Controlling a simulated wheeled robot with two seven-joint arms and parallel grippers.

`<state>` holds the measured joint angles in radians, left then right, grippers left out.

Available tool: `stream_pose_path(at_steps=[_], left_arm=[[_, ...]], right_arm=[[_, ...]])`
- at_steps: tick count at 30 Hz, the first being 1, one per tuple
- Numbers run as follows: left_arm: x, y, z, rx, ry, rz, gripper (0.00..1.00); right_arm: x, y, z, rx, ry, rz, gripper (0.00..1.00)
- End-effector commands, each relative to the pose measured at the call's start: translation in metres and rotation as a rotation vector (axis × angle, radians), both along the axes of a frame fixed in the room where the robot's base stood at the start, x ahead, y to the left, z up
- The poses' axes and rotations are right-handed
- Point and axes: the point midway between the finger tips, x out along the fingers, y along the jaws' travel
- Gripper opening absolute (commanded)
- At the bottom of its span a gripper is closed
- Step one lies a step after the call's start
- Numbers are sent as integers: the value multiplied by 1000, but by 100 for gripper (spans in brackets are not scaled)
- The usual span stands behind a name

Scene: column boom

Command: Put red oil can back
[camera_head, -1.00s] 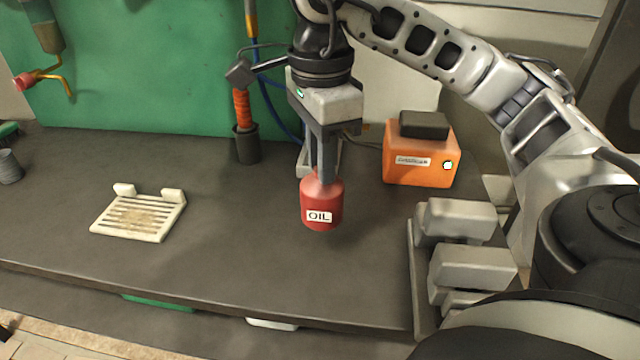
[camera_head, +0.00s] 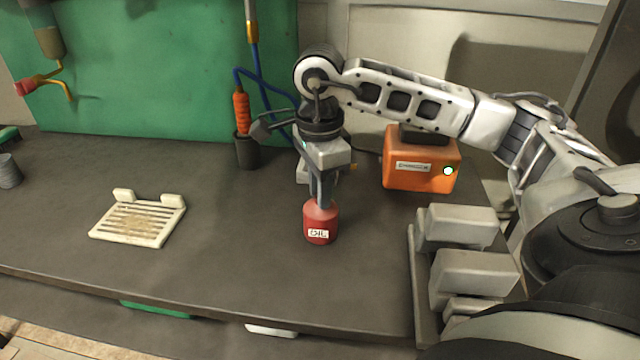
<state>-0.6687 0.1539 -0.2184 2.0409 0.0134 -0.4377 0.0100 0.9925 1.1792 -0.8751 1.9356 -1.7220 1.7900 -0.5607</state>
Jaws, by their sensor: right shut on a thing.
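The red oil can (camera_head: 320,224), with a white OIL label, is upright at the middle of the grey bench. My right gripper (camera_head: 321,200) points down from above and is shut on the top of the can. The can's base looks at or very close to the bench surface; I cannot tell whether it touches. The gripper fingers hide part of the can's top. My left gripper is not in view.
An orange box (camera_head: 420,165) with a dark top stands behind right of the can. A cream slotted tray (camera_head: 138,220) lies to the left. A dark holder (camera_head: 247,150) with an orange-handled tool stands at the back. Bench around the can is clear.

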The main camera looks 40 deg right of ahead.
Motion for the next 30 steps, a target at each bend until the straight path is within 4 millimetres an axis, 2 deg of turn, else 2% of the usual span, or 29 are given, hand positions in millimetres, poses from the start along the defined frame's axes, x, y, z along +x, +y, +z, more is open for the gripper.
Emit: stream_pose_path(at_steps=[6,7,9,17,21,26,30], left_arm=[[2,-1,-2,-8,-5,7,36],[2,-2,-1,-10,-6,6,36],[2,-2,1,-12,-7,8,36],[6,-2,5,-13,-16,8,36],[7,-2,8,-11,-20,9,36],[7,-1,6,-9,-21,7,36],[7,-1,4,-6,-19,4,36]], right_arm=[[0,0,-4,1,-1,0,0],[0,0,-4,0,0,0,24],[0,0,-3,0,0,0,43],[0,0,-3,0,0,0,43],[0,0,5,1,-1,0,43],[1,1,32,2,-6,0,43],[1,1,64,2,-6,0,43]])
